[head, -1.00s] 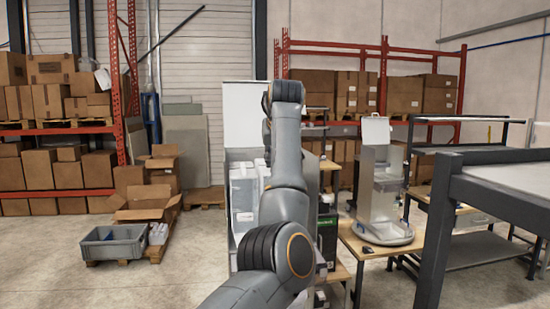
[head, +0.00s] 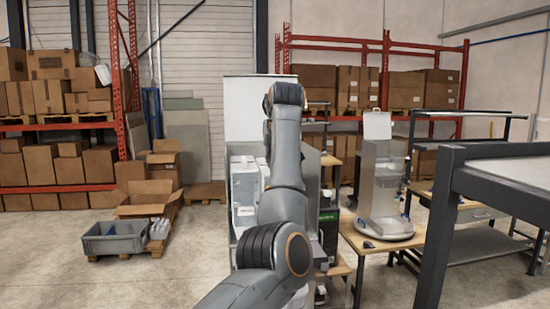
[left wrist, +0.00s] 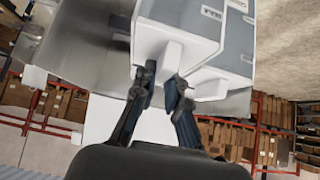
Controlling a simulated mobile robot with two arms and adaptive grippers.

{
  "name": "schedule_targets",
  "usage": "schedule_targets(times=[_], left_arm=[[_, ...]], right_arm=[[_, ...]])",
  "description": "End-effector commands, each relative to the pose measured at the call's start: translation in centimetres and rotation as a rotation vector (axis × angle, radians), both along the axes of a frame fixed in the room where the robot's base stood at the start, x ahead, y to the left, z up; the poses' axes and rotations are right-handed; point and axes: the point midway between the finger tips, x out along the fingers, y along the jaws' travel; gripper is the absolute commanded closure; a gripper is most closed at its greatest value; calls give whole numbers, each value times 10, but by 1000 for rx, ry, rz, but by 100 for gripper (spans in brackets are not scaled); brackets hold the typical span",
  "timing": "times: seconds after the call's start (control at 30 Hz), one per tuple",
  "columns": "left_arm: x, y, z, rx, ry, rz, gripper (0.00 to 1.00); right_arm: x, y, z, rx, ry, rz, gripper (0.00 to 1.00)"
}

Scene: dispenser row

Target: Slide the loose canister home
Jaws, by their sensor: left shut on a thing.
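In the left wrist view my left gripper (left wrist: 165,92) is shut on the pale front handle (left wrist: 172,54) of a white and grey canister (left wrist: 185,20). Another canister (left wrist: 232,58) sits close beside it. In the head view a white canister (head: 244,192) shows inside the tall grey dispenser (head: 245,106), just left of my arm. My arm hides the left gripper there, along with much of the dispenser's front. How deep the held canister sits cannot be told. My right gripper is not in view.
A second dispenser (head: 379,185) stands on a wooden-topped bench (head: 365,243) to the right. A dark-framed table (head: 455,190) is at the near right. A grey tote (head: 114,240) and open cartons (head: 147,200) are on the left. The floor between the tote and my arm is clear.

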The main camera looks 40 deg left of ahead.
Motion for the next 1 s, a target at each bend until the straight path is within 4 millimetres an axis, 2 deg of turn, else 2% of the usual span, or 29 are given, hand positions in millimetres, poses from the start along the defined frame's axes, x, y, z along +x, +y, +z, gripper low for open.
schedule_targets(times=[0.23, 0.27, 0.37, 0.73, 0.87, 1.0], left_arm=[[0, 1, -2, 1, -2, 1, 100], [0, 1, -2, 0, -1, 1, 81], [0, 1, -2, 0, -1, 1, 61], [-1, -1, -1, -1, 2, 1, 61], [-8, -10, 12, -1, -2, 1, 61], [-22, -25, 34, 2, -4, -1, 61]], right_arm=[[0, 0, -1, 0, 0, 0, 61], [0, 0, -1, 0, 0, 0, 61], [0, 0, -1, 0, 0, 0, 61], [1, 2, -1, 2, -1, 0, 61], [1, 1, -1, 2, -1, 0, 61], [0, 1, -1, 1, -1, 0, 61]])
